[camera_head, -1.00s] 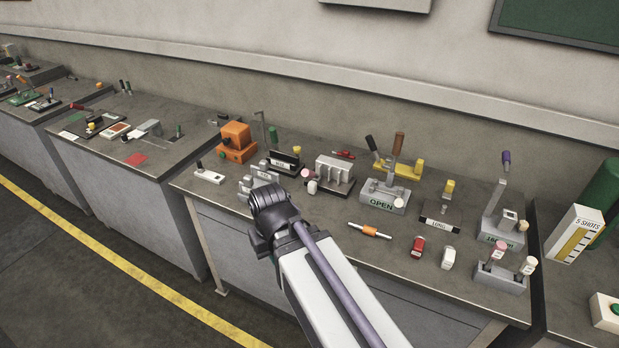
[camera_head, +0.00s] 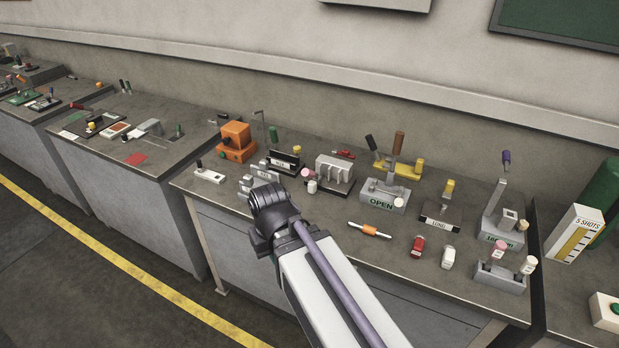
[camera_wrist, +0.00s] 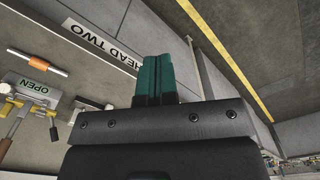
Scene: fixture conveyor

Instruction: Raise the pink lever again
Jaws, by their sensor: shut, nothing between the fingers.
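Two pink-tipped parts show in the head view, and I cannot tell for sure which one is the pink lever. One pink knob (camera_head: 500,246) stands upright beside a white-tipped one in a grey holder (camera_head: 487,275) at the bench's front right. The other pink knob (camera_head: 307,172) sits low at the left of a grey slotted fixture (camera_head: 334,168), above a white knob (camera_head: 312,186). My gripper's teal fingers (camera_wrist: 155,62) are together and empty in the wrist view, apart from any lever. In the head view my wrist hides them, left of the slotted fixture.
The OPEN fixture (camera_head: 383,194) and the LONG fixture (camera_head: 439,215) stand right of my arm. An orange-banded rod (camera_head: 370,230), a red block (camera_head: 418,246) and a white block (camera_head: 448,257) lie near the front. An orange block (camera_head: 236,138) stands at back left.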

